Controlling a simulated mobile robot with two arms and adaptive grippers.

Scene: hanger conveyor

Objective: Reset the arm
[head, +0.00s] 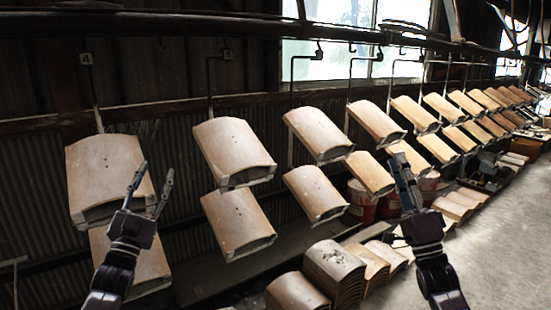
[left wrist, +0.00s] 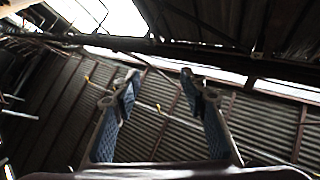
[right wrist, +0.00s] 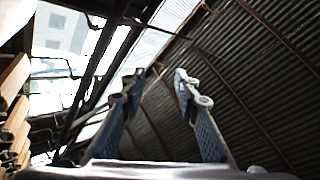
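My left gripper (head: 153,184) is raised in front of the leftmost hanging panels, its fingers pointing up. In the left wrist view its two fingers (left wrist: 160,90) stand apart with nothing between them. My right gripper (head: 402,172) is raised at the right, in front of the hanging row. In the right wrist view its two fingers (right wrist: 157,85) are apart and empty. The left gripper covers part of a tan curved panel (head: 95,165) in the head view. I cannot tell the exact gap between gripper and panel.
Several tan curved panels (head: 235,147) hang in two tiers from hooks on an overhead rail (head: 215,25). A stack of panels (head: 335,268) stands on the floor below. Red buckets (head: 361,203) stand behind. Clear concrete floor (head: 500,265) lies at the lower right.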

